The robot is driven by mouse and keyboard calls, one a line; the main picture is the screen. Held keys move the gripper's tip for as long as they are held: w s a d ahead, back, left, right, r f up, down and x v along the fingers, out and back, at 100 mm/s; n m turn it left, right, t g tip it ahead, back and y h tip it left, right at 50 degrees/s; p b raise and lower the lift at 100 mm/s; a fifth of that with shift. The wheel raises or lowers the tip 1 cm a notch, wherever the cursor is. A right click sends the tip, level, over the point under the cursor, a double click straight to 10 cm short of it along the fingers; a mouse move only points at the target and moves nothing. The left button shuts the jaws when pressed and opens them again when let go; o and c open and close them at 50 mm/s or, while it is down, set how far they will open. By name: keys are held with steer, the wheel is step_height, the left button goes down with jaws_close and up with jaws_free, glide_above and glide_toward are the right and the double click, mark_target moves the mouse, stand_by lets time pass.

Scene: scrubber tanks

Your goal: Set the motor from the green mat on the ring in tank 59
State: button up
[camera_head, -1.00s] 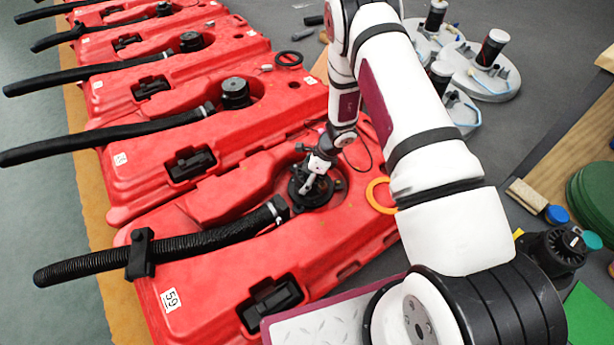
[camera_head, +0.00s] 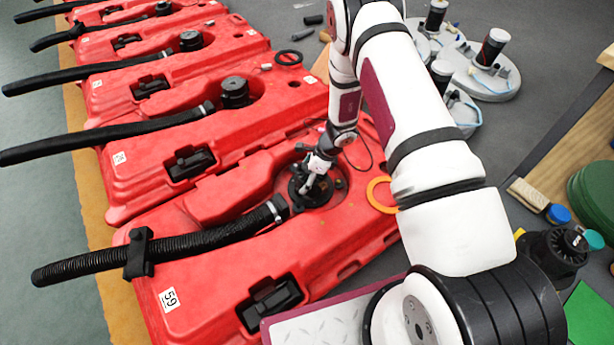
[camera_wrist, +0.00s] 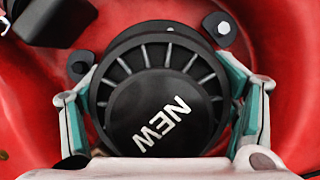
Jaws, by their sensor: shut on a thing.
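Tank 59 (camera_head: 215,235) is the nearest red tank, with its number label at its lower left. My gripper (camera_head: 308,188) is low over the round recess of this tank. In the wrist view my gripper (camera_wrist: 160,110) is shut on a black ribbed motor (camera_wrist: 160,100) marked NEW, with a teal-lined finger on each side. The motor stands over a dark round ring (camera_wrist: 130,38) with bolt tabs, inside the red recess. Whether the motor's base touches the ring is hidden under it. The green mat (camera_head: 588,312) is at the lower right, and its visible part is bare.
A black corrugated hose (camera_head: 190,246) runs left from the recess. An orange ring (camera_head: 381,195) lies on the tank to the right. A black motor (camera_head: 556,255) stands beside the green mat. More red tanks stand behind, and grey-white round parts (camera_head: 485,70) lie at the back right.

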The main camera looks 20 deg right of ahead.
mark_target(305, 166)
steer(key=shift+w, duration=0.1)
stand_by(0.3)
steer(key=o, duration=1.9)
steer(key=shift+o, duration=0.2)
steer(key=shift+f, duration=0.1)
steer(key=shift+r+p, duration=2.3)
steer(key=shift+r, duration=1.25)
